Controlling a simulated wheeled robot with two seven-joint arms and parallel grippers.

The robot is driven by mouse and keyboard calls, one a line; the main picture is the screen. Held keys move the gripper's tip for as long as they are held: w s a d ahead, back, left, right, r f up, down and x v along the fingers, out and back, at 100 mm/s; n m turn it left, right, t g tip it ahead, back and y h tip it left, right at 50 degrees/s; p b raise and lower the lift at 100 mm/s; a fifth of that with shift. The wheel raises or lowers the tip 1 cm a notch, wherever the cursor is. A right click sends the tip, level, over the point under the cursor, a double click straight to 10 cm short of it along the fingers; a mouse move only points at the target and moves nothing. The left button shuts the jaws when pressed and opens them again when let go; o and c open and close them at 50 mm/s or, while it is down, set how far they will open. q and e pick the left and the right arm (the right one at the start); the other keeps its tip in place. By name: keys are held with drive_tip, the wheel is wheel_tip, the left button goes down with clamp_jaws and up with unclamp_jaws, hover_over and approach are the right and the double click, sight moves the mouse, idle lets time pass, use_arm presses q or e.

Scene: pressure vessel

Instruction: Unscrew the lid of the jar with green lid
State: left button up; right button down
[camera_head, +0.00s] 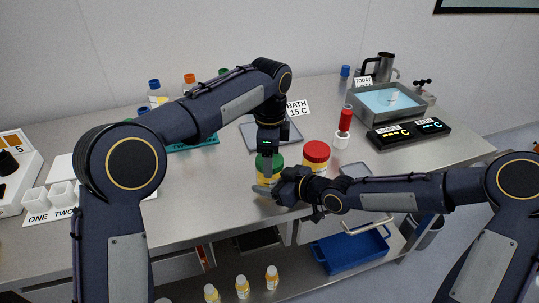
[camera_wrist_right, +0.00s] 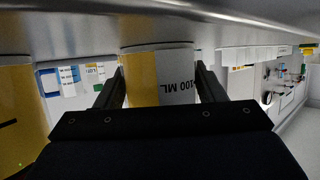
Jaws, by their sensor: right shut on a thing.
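The jar with the green lid (camera_head: 270,162) stands on the grey bench near its front edge. In the head view its yellow body is mostly hidden by my right gripper (camera_head: 268,189). My right gripper is shut around the body from the side. In the right wrist view, which is upside down, the yellow jar body (camera_wrist_right: 143,75) with a "100 ML" label sits between the two fingers. My left gripper (camera_head: 268,153) points down from above at the green lid. Its fingertips are not clear, so I cannot tell whether they grip the lid.
A jar with a red lid (camera_head: 316,155) stands close behind to the right. A red-topped bottle (camera_head: 345,120), a black display box (camera_head: 408,133) and a water bath (camera_head: 425,101) are at the right. White cups (camera_head: 62,194) are at the left. A lower shelf holds a blue tray (camera_head: 350,249).

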use_arm(q)
drive_tip(key=n, duration=0.3)
drive_tip(key=o, duration=1.1)
wheel_tip(320, 180, up, 4)
drive_tip(key=shift+r, duration=0.2)
drive_tip(key=shift+d+r+m, duration=0.2)
drive_tip(key=shift+r+m, duration=0.3)
drive_tip(key=shift+r, duration=0.15)
drive_tip(key=shift+c, duration=0.4)
drive_tip(key=shift+a+r+m, duration=0.15)
drive_tip(key=shift+r+m, duration=0.75)
drive_tip(key=shift+r, duration=0.05)
drive_tip(key=shift+f, duration=0.45)
wheel_tip(320, 180, down, 7)
drive_tip(key=shift+r, duration=0.15)
